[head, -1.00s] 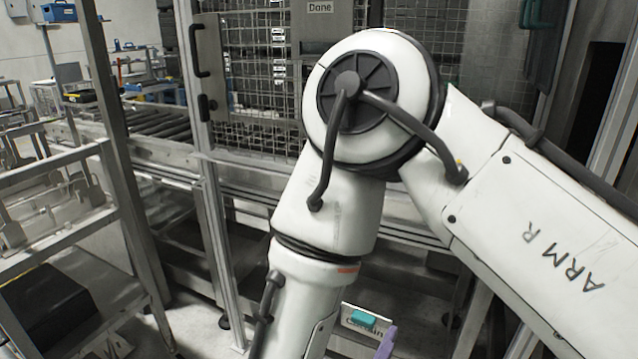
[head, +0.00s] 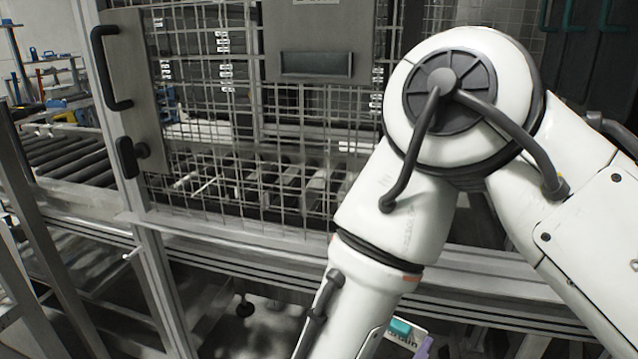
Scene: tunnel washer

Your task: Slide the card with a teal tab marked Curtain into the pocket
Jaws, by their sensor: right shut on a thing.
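The card (head: 410,336) is pale with a teal tab (head: 401,328) and partly readable dark lettering. It shows at the bottom edge of the head view, right of my right forearm. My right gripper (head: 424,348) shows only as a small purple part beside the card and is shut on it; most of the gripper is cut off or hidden. A grey metal holder (head: 315,25) with a dark rectangular opening (head: 317,65) hangs on the mesh at the top middle. It may be the pocket; I cannot tell for sure. The card is well below and apart from it. My left gripper is out of view.
A wire-mesh guard door (head: 225,190) with a dark handle (head: 112,70) stands in front of the machine. A roller conveyor (head: 70,155) runs at the left. A metal rail (head: 230,228) crosses below the mesh. My right arm covers much of the right side.

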